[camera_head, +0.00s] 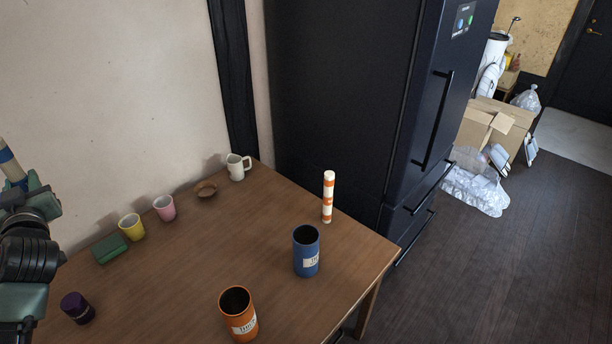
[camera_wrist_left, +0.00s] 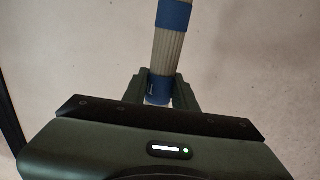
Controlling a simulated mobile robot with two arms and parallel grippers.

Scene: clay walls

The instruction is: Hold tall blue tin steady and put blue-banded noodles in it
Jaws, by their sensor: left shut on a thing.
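The tall blue tin (camera_head: 306,252) stands upright and open on the wooden table, with a pale label; its inside looks dark. My left gripper (camera_head: 22,187) is at the far left of the head view, raised and well away from the tin. It is shut on the blue-banded noodles (camera_head: 10,160), a pale bundle with blue bands. In the left wrist view the noodles (camera_wrist_left: 169,50) rise from between the fingers of the left gripper (camera_wrist_left: 160,92). My right gripper is not in view.
On the table (camera_head: 190,265) stand an orange tin (camera_head: 238,314), orange-banded noodles (camera_head: 328,197), a white jug (camera_head: 238,167), a small brown bowl (camera_head: 206,189), pink (camera_head: 165,208) and yellow (camera_head: 131,227) cups, a green block (camera_head: 110,249) and a purple jar (camera_head: 77,308). A dark fridge (camera_head: 345,90) stands behind.

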